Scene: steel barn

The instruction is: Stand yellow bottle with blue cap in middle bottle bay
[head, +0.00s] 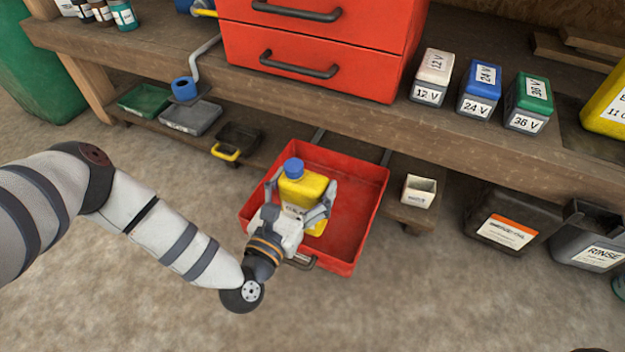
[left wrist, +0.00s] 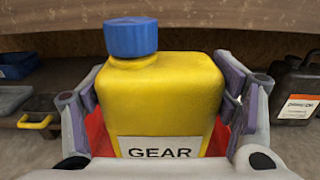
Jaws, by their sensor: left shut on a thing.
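The yellow bottle with blue cap (head: 303,187) is upright in the head view, over the open red drawer (head: 363,217). My left gripper (head: 297,205) is shut on it, with a finger on each side. In the left wrist view the bottle (left wrist: 165,95) fills the middle, its label reading "GEAR", between the fingers of my left gripper (left wrist: 160,110). I cannot tell whether the bottle's base touches the drawer floor. No bottle bay can be made out for certain. My right gripper is not in view.
Above the drawer is the wooden bench (head: 352,117) with a red drawer cabinet (head: 310,60) and labelled battery packs (head: 480,90). A small white box (head: 419,191) and dark containers (head: 512,222) stand at the right. Trays (head: 190,117) lie at the left. The floor in front is clear.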

